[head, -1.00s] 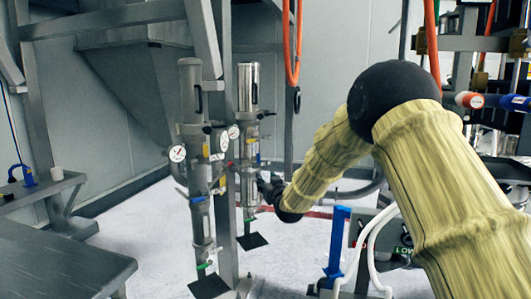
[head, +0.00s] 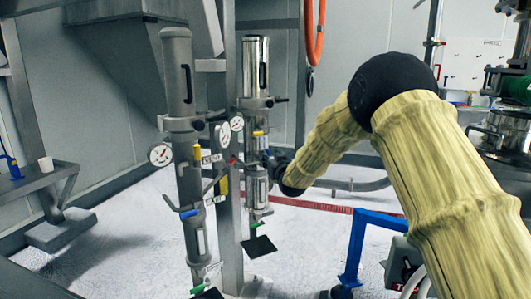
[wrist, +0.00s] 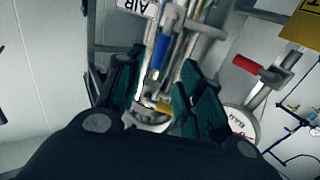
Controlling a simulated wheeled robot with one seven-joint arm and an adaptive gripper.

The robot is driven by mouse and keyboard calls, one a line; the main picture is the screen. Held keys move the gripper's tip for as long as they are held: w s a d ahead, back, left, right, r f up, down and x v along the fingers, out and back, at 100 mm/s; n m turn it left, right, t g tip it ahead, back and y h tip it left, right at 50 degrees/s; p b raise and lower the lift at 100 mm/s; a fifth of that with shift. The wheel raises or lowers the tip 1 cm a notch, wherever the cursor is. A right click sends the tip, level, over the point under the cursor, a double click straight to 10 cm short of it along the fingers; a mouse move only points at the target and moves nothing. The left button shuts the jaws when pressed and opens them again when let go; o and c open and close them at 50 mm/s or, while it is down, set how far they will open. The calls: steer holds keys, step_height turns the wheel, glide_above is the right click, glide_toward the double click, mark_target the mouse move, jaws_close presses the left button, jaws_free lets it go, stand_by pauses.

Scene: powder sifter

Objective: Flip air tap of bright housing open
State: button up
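The bright housing (head: 255,68) is a shiny upright cylinder on the right of the grey post in the head view. A duller grey housing (head: 177,72) stands to its left. My gripper (head: 274,162) is small and dark beside the bright housing's lower pipework. In the wrist view my gripper (wrist: 160,88) is open, with dark green fingers apart. A blue tap handle (wrist: 160,50) shows between and beyond the fingers, near a white AIR label (wrist: 142,4); contact cannot be told. A yellow handle (wrist: 155,104) lies lower, between the fingers.
A red handle (wrist: 245,64) sits right of the fingers in the wrist view. Pressure gauges (head: 160,155) stick out from the pipework. A blue frame (head: 358,245) stands at the lower right, and a grey bench (head: 55,175) at the left. Pale floor (head: 130,215) is open between.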

mark_target(268, 152)
steer(key=x, duration=0.5)
steer(key=shift+w+d, duration=0.25)
steer(key=shift+w, duration=0.05)
steer(key=shift+x, duration=0.75)
steer(key=shift+a, duration=0.15)
steer(key=shift+c, duration=0.4)
jaws_close()
